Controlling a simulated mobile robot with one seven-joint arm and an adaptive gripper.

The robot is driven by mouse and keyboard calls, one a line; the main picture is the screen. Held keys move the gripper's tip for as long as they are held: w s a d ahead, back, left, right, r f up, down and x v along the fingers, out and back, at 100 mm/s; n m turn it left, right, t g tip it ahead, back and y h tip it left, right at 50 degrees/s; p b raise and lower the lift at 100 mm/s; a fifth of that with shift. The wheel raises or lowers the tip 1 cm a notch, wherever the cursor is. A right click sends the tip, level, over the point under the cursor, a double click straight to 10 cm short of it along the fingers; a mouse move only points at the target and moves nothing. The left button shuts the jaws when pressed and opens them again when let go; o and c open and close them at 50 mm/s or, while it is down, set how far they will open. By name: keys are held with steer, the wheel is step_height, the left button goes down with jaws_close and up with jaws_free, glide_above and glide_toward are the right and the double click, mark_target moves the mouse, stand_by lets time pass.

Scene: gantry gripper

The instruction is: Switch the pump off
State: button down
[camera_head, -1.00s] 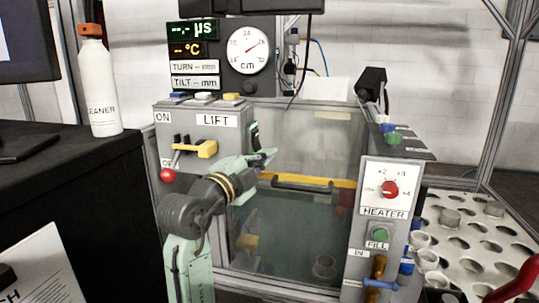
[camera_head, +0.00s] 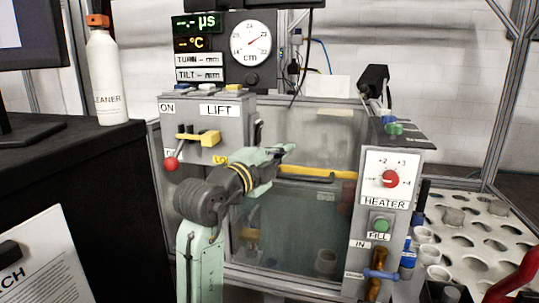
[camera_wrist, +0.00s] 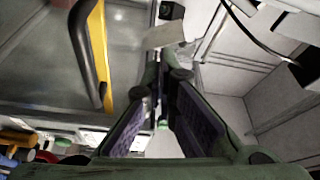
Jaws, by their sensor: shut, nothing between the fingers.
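No label reading "pump" is legible, so I cannot tell which control is the pump's. The left panel (camera_head: 235,130) reads LIFT and ON, with a lower label partly hidden. It carries a yellow handle (camera_head: 205,139) and a red ball knob (camera_head: 171,164). Blue, white and yellow buttons sit on its top. My gripper (camera_head: 288,149) is shut and empty, in front of the tank, right of the panel and above the yellow bar. In the wrist view my gripper's fingers (camera_wrist: 162,82) come together at the tips, touching no control I can make out.
The tank's yellow bar (camera_head: 318,172) also shows beside a dark handle (camera_wrist: 88,55) in the wrist view. On the right stand the heater knob (camera_head: 390,179), green fill button (camera_head: 380,226) and blue valve handle (camera_head: 380,274). A cleaner bottle (camera_head: 107,75) stands on the black bench (camera_head: 100,165).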

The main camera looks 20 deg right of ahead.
steer(key=b+v, duration=0.1)
steer(key=v, duration=0.8)
steer(key=shift+a+r+b, duration=0.25)
steer(key=shift+a+b, duration=0.15)
steer(key=shift+a, duration=0.1)
